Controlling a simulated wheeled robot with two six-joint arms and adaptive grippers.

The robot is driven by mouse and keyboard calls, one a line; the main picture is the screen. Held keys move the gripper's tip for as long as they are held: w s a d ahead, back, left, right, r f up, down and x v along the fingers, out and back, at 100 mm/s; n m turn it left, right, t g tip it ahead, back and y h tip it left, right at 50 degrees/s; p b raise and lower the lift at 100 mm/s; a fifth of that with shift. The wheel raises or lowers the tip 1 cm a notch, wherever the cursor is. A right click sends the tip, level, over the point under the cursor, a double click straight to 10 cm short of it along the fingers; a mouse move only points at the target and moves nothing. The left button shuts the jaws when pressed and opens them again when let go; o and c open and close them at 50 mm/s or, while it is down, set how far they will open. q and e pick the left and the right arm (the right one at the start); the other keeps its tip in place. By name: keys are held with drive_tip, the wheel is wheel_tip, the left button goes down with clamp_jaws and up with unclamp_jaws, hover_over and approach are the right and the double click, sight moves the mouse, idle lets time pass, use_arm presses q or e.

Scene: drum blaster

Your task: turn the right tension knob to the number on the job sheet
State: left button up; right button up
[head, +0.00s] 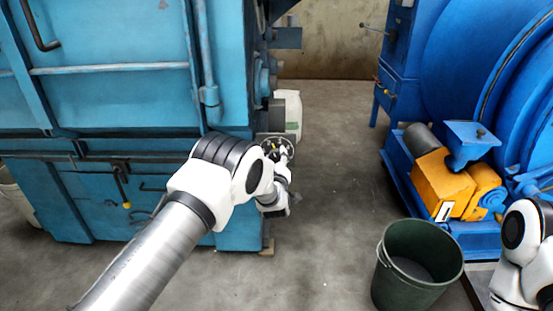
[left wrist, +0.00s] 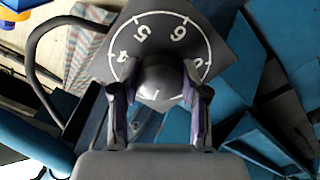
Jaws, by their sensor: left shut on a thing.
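A round dark knob (left wrist: 160,80) sits at the centre of a dark dial plate (left wrist: 160,20) with a white ring and numbers. The 4, 5 and 6 read clearly in the left wrist view; another mark on the right is partly hidden by a finger. A white line on the knob points toward the bottom of that view. My left gripper (left wrist: 158,100) has a finger on each side of the knob and is shut on it. In the head view my left gripper (head: 275,152) is small, at the blue machine's right end. No readable job sheet shows.
A blue machine (head: 115,105) fills the left. A green bucket (head: 390,285) stands at front right, before a blue drum machine (head: 450,60) with an orange motor unit (head: 440,180). A white container (head: 291,105) stands behind my left gripper. The floor between is clear.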

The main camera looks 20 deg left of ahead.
use_arm(q)
drive_tip(key=m, duration=0.3)
drive_tip(key=shift+m, duration=0.3)
drive_tip(key=shift+m+b, duration=0.4)
drive_tip(key=shift+m, duration=1.3)
drive_tip(key=o, duration=1.1)
drive_tip(key=shift+o, duration=0.2)
drive_tip(key=v, duration=1.2)
